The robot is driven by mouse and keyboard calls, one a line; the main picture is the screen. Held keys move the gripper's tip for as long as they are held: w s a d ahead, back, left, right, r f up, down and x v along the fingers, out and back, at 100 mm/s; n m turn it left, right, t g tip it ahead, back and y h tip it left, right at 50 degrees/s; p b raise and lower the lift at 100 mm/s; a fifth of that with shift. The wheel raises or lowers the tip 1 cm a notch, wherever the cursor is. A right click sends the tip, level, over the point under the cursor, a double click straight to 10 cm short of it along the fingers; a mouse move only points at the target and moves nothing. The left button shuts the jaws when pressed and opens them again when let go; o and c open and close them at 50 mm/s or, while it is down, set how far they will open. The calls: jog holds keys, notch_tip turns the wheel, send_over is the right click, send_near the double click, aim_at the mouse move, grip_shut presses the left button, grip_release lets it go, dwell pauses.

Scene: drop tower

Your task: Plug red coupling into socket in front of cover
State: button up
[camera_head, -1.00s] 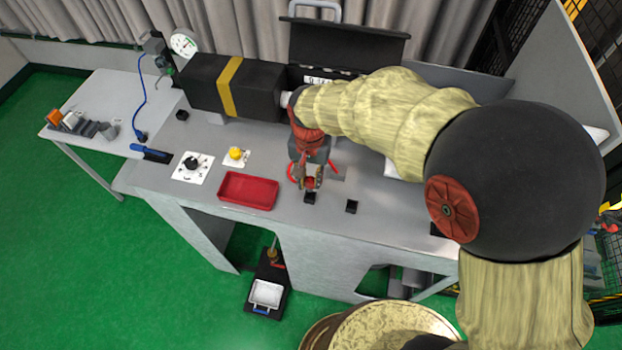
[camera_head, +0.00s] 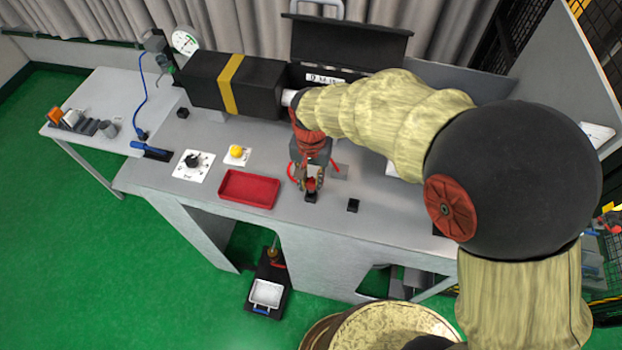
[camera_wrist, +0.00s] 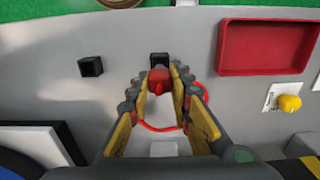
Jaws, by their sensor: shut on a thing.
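The red coupling (camera_wrist: 159,79) is between the fingertips of my gripper (camera_wrist: 160,88), which is shut on it. In the head view my gripper (camera_head: 313,184) points down just above a small black socket (camera_head: 311,197). In the wrist view that black socket (camera_wrist: 159,59) shows right beyond the coupling; whether they touch I cannot tell. A red hose (camera_wrist: 158,128) loops behind the coupling between the fingers. A second black socket (camera_head: 353,205) stands to the right, and shows at left in the wrist view (camera_wrist: 91,66). I cannot tell which part is the cover.
A red tray (camera_head: 248,189) lies left of my gripper on the grey bench (camera_head: 265,222). A yellow knob (camera_head: 236,151) and a black dial (camera_head: 193,161) are further left.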

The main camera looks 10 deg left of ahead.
jog(key=shift+f, duration=0.5)
jog(key=shift+f+b, duration=0.95)
jog(key=shift+f, duration=0.25)
jog(key=shift+f, duration=0.2)
jog(key=o, duration=0.9)
notch_tip(320, 180, up, 12)
dwell(0.4)
dwell(0.4)
